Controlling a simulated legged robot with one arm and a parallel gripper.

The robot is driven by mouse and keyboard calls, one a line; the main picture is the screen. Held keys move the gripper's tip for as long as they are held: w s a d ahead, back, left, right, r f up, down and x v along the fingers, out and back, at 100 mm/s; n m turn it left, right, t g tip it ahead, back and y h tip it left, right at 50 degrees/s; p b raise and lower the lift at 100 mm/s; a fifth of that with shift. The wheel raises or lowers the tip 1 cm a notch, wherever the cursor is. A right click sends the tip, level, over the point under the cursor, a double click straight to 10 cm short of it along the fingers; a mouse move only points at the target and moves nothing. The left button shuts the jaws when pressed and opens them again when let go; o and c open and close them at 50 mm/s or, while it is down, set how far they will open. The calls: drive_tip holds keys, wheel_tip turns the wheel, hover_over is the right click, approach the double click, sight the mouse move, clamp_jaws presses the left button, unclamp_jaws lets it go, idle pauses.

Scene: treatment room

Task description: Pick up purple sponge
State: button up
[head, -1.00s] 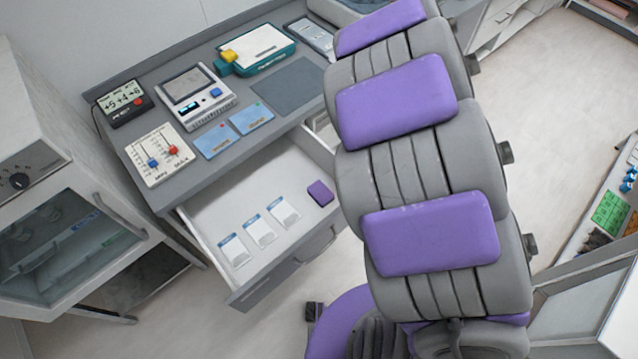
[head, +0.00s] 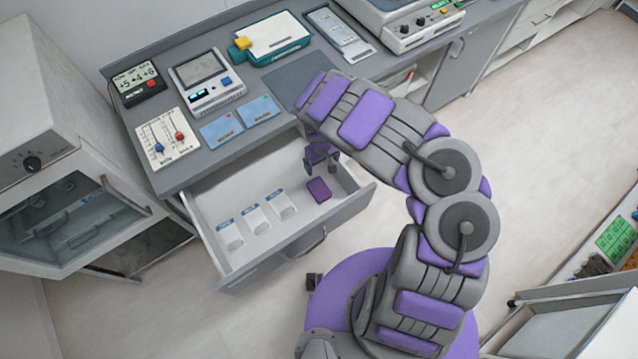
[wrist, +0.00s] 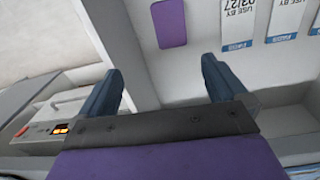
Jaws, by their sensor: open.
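The purple sponge (head: 318,189) lies flat in the open drawer (head: 257,247), at the right of a row of white packets. It also shows in the wrist view (wrist: 169,23), ahead of my fingers and apart from them. My gripper (head: 321,163) is at the drawer's back right part, just behind the sponge in the head view. In the wrist view my gripper (wrist: 162,85) has its two dark blue fingers wide apart with nothing between them.
White packets (head: 255,220) with blue labels lie left of the sponge. The grey desktop (head: 185,177) above the drawer holds several devices and two blue cards (head: 257,111). A glass-fronted cabinet (head: 75,220) stands at the left.

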drive_tip(key=a, duration=0.1)
drive_tip(key=b, duration=1.1)
approach(318, 187)
wheel_tip(318, 187, down, 10)
drive_tip(key=shift+d+f, duration=0.1)
drive_tip(key=shift+d, duration=0.05)
drive_tip(key=shift+c, duration=0.3)
drive_tip(key=c, duration=1)
drive_tip(key=shift+o, duration=0.2)
wheel_tip(318, 187, up, 10)
drive_tip(key=p, duration=0.6)
drive_tip(key=shift+p, duration=0.3)
